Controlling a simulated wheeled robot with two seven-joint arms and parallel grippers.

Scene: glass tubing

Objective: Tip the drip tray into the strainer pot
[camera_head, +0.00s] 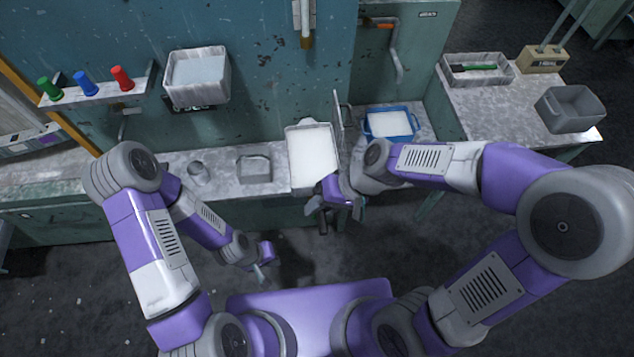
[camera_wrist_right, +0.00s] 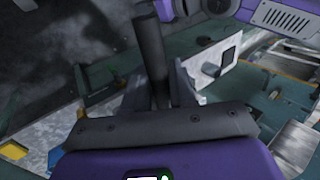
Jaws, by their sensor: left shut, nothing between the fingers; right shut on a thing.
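A white, shallow tray-like vessel (camera_head: 312,153) sits at the bench front below a wall pipe. A blue tray (camera_head: 412,124) with pale contents lies in a recess to its right. I cannot tell for certain which is the drip tray or the strainer pot. My right gripper (camera_head: 335,210) is at the bench front, just below the white vessel. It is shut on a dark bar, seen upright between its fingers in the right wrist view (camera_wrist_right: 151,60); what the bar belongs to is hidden. My left gripper (camera_head: 260,270) is shut and empty, low over the floor.
An upright panel (camera_head: 338,122) stands between the white vessel and blue tray. A small grey cup (camera_head: 199,173) and grey box (camera_head: 254,168) stand left on the bench. A white bin (camera_head: 198,101) hangs above. The right bench holds a grey bin (camera_head: 570,108).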

